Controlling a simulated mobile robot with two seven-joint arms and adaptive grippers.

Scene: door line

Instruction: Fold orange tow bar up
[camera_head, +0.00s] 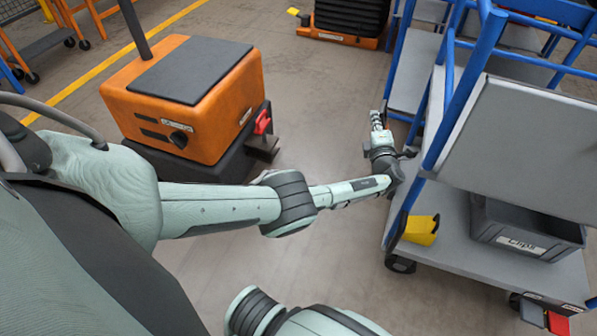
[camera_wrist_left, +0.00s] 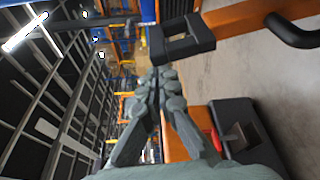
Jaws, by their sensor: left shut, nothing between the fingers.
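In the left wrist view an orange bar (camera_wrist_left: 252,14), which I take for the tow bar, comes in from the upper right edge. Its end carries a squared black eye (camera_wrist_left: 182,40). My left gripper (camera_head: 377,118) is shut and empty beside the blue-framed cart (camera_head: 432,150). In the left wrist view its fingertips (camera_wrist_left: 158,75) meet just below the black eye in the picture; whether they touch it I cannot tell. In the head view I cannot make out the tow bar; cart and gripper may hide it. My right gripper is out of view.
An orange tugger (camera_head: 185,95) with a red hitch part (camera_head: 262,122) stands left of the gripper. The cart carries a grey bin (camera_head: 525,232) labelled Clips and a yellow bin (camera_head: 421,230). Another black-and-orange machine (camera_head: 345,20) stands behind. Floor between tugger and cart is clear.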

